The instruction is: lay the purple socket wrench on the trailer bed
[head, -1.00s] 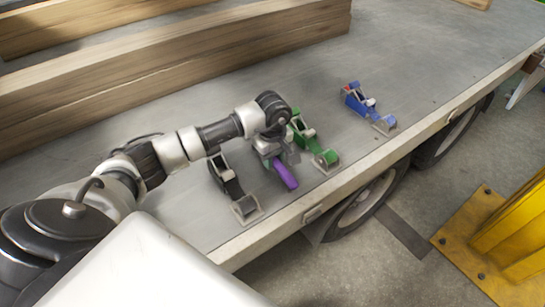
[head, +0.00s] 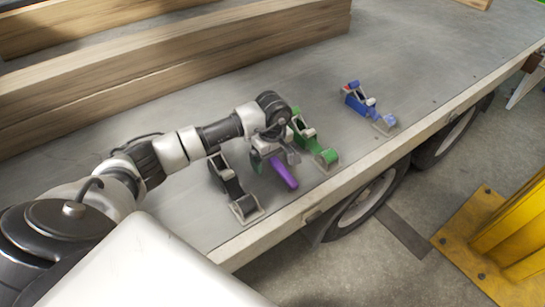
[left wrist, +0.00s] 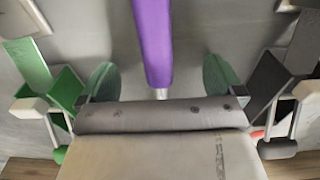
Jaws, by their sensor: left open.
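The purple socket wrench (head: 284,172) lies on or just over the grey trailer bed (head: 330,100), between a black ratchet strap and a green one. Its exact contact with the bed is hard to tell. In the left wrist view the purple handle (left wrist: 153,38) runs between the two green finger pads of the open left gripper (left wrist: 162,80), with a gap on each side. The metal end of the wrench is mostly hidden by the gripper body. My right gripper is not in view.
A black ratchet strap (head: 229,182) lies left of the wrench and a green one (head: 319,147) right of it, both close. A blue one (head: 358,99) lies farther right. Wooden beams (head: 170,75) run along the back. The bed's edge is in front.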

